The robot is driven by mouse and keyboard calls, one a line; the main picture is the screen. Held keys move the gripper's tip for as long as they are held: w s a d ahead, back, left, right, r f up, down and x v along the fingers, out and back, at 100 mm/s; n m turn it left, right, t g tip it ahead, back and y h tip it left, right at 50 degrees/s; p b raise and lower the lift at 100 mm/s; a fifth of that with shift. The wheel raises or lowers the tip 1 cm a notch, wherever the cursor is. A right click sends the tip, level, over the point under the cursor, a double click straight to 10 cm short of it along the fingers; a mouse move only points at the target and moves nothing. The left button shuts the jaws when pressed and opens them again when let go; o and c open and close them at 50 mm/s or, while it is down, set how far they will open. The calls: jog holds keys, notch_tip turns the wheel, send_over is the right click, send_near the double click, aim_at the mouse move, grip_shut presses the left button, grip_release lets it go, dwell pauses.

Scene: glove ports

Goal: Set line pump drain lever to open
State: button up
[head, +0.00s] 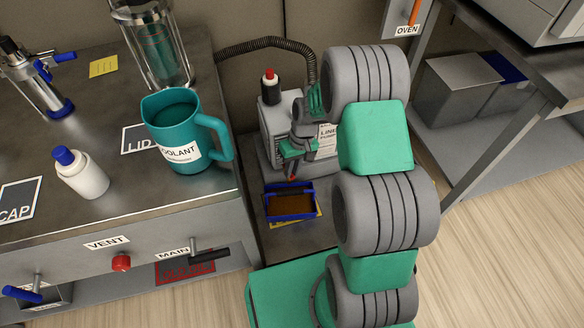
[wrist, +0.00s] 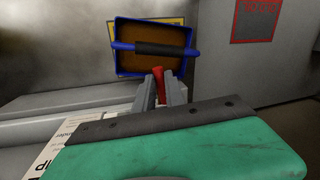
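The line pump (head: 272,125) is a grey box with a white label, standing in the gap beside the bench. Its red drain lever (wrist: 159,80) shows in the wrist view between my two grey fingertips (wrist: 162,92). The fingers are close together with the lever's red end filling the gap, so my gripper appears shut on it. In the head view my gripper (head: 293,160) reaches down at the pump's front, and only a small red bit of the lever shows below it. The lever's base is hidden by my gripper.
A blue drain tray (head: 270,214) with brown content lies below the lever; its dark handle bar (wrist: 165,49) is close beyond my fingertips in the wrist view. The bench (head: 110,215) is at left, with a teal coolant jug (head: 172,115). A ribbed hose (head: 240,48) runs behind the pump.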

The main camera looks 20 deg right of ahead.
jog(key=o, duration=0.4)
jog(key=shift+o, duration=0.2)
jog(key=shift+r, duration=0.1)
notch_tip(320, 180, up, 8)
jog(key=d+p, duration=0.1)
jog(key=p, duration=0.1)
jog(key=shift+d+f+p, duration=0.25)
jog(key=shift+p, duration=0.05)
jog(key=shift+w, duration=0.1)
jog(key=s+r+t+p, duration=0.1)
jog(key=s+r+p, duration=0.4)
jog(key=r+p, duration=0.4)
jog(key=s+a+r+m+t+h+p, duration=0.1)
jog(key=s+r+p, duration=0.4)
jog(key=r, duration=1.7)
jog(key=s+a+r+t+h+p, duration=0.1)
jog(key=s+r+p, duration=0.4)
jog(key=r+p, duration=0.7)
notch_tip(320, 180, up, 4)
jog(key=shift+s+a+f+m+t+p, duration=0.1)
jog(key=shift+s+a+m+t+p, duration=0.1)
jog(key=shift+m+t+p, duration=0.15)
